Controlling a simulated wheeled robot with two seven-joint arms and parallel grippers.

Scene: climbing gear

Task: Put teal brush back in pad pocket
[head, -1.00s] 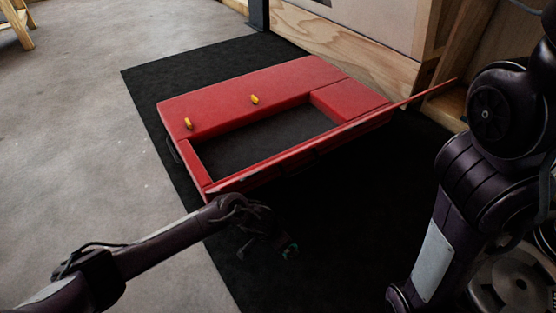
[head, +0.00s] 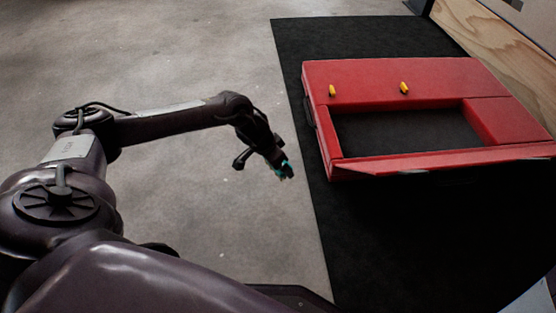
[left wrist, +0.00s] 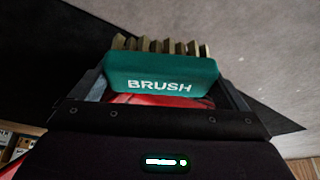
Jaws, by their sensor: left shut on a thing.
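The teal brush (left wrist: 160,76), lettered BRUSH and with tan bristles, is held between the two fingers of my left gripper (left wrist: 163,85) in the left wrist view. In the head view my left gripper (head: 284,172) is shut on it over the grey floor, just left of the black mat, and only a little teal shows. The red pad (head: 385,80) lies on the mat to the right of the gripper, apart from it. It has a rectangular dark-bottomed opening (head: 405,130) and a thin red flap (head: 440,162) along its near side. My right gripper is not in view.
Two small yellow pieces (head: 404,88) sit on top of the pad. The black mat (head: 345,235) has bare room in front of the pad. The grey floor (head: 170,50) on the left is clear. A wooden panel (head: 500,45) stands behind the pad at the right.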

